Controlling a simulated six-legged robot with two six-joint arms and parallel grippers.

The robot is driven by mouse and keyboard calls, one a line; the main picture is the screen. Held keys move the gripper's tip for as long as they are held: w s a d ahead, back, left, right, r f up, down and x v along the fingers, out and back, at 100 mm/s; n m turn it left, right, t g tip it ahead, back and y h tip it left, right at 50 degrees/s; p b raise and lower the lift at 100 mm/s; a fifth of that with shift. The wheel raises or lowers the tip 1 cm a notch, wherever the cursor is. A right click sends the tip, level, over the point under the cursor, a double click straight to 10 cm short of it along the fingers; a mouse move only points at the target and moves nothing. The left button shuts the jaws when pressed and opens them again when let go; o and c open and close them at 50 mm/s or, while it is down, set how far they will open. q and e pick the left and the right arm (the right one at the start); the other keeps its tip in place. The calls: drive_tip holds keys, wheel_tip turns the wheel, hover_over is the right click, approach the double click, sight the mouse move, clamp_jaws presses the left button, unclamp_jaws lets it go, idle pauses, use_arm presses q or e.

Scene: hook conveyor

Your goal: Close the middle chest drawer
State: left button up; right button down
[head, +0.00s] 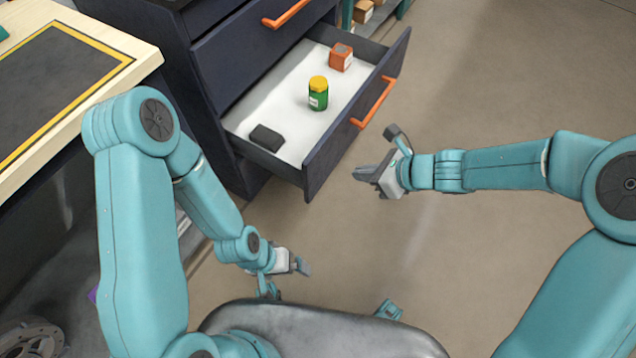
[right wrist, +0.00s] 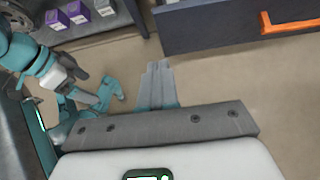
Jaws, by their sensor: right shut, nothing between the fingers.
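The chest (head: 190,80) is dark navy with orange handles. Its middle drawer (head: 322,168) is pulled well out in the head view, with an orange handle (head: 374,104) on its front. Inside lie a green jar with a yellow lid (head: 318,94), an orange box (head: 341,57) and a dark block (head: 266,138). My right gripper (head: 362,174) is shut and empty, in front of the drawer and apart from it. In the right wrist view its fingers (right wrist: 158,85) are together, with the drawer handle (right wrist: 290,24) at upper right. My left gripper (head: 305,266) hangs low below the drawer; its jaw opening is unclear.
A wooden-edged table (head: 120,62) with a dark, yellow-bordered mat stands at the left. A shelf with boxes (head: 363,11) is behind the chest. Purple and white boxes (right wrist: 78,12) show in the right wrist view. The floor (head: 480,90) right of the drawer is clear.

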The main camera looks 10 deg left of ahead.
drive_tip(key=f, duration=0.1)
drive_tip(key=b, duration=0.3)
approach(307, 168)
drive_tip(key=d+f+x, duration=0.1)
drive_tip(key=x, duration=0.4)
use_arm(q)
drive_tip(key=shift+f, duration=2.05)
use_arm(e)
drive_tip(key=shift+w+a+f, duration=0.15)
drive_tip(key=shift+w+a, duration=0.1)
drive_tip(key=shift+a, duration=0.5)
